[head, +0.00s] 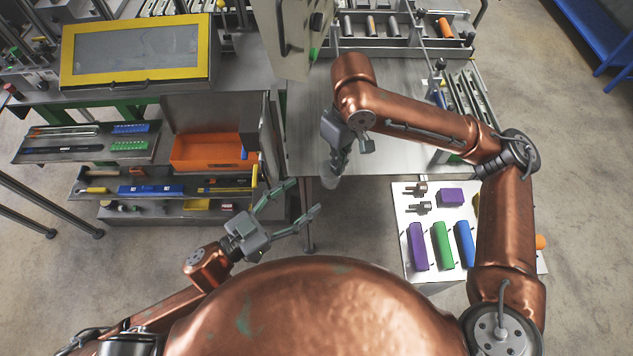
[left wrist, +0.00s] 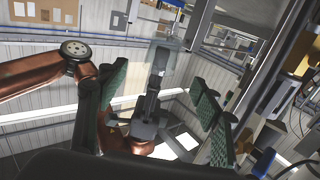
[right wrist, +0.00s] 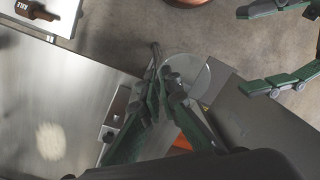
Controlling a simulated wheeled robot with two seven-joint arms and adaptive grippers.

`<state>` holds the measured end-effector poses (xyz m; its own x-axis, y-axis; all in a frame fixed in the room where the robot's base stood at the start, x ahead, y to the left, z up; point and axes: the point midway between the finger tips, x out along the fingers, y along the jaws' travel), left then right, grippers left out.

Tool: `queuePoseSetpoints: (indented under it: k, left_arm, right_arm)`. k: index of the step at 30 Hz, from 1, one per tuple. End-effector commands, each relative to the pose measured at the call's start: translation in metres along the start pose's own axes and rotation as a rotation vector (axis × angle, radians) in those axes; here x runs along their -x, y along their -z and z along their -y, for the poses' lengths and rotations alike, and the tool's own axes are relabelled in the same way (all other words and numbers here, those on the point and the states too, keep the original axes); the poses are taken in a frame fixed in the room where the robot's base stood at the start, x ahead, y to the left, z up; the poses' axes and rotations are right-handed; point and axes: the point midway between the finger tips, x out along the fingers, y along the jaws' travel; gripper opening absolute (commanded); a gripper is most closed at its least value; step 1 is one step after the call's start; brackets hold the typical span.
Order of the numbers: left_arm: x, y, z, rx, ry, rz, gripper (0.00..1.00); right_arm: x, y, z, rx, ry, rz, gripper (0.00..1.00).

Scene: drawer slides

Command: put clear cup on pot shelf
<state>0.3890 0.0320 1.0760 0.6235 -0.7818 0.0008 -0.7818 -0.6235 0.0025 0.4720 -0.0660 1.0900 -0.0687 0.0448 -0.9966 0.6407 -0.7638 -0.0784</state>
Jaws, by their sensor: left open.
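The clear cup (right wrist: 199,76) shows in the right wrist view as a see-through round shape at the tips of my right gripper (right wrist: 163,78). The fingers are close together and appear to pinch its wall. In the head view the cup (head: 331,182) hangs below my right gripper (head: 337,165), in front of the metal table. It also shows in the left wrist view (left wrist: 164,58). My left gripper (head: 303,199) is open and empty, lower left of the cup, its fingers pointing toward the right. I cannot tell which surface is the pot shelf.
A metal table (head: 308,125) lies behind the right gripper. Open drawers with tools and an orange bin (head: 205,152) stand to the left. A white board (head: 412,270) with coloured blocks lies at right. A yellow-framed panel (head: 137,50) is at upper left.

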Motion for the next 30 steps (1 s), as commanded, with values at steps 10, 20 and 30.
queuePoseSetpoints:
  k: [10,20,30]
  left_arm:
    - [-0.060,0.001,-0.001,-0.004,-0.005,-0.004,0.60]
    - [-0.103,0.000,-0.001,-0.003,-0.004,-0.001,0.60]
    - [-0.109,-0.001,-0.001,-0.003,-0.003,0.001,0.60]
  right_arm:
    - [0.000,0.000,0.000,0.000,0.000,0.000,0.00]
    - [0.000,0.000,0.000,0.000,0.000,0.000,0.00]
    - [0.000,0.000,0.000,0.000,0.000,0.000,0.00]
